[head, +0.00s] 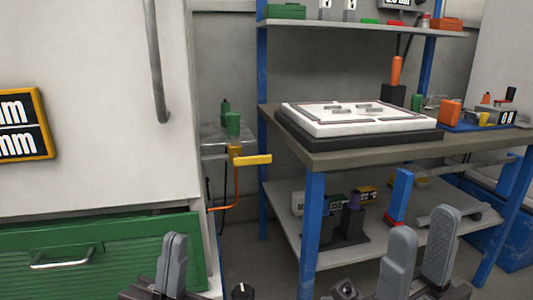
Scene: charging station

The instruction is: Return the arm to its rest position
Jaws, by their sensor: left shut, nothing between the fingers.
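My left gripper (174,245) is at the lower left in the head view, in front of the green drawer panel. Its grey fingers are together and hold nothing. My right gripper (423,233) is at the lower right, in front of the workbench's lower shelf in the picture. Its two grey fingers point up and stand apart, with nothing seen between them. Most of both arms is outside the picture. No object touching either gripper can be seen.
A blue-legged workbench (300,150) carries a white tray-like block (345,117) and several small items. A white cabinet (90,110) with a green drawer (110,250) fills the left. A yellow handle (252,160) sits in the gap between. Dark containers (352,222) stand on the lower shelf.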

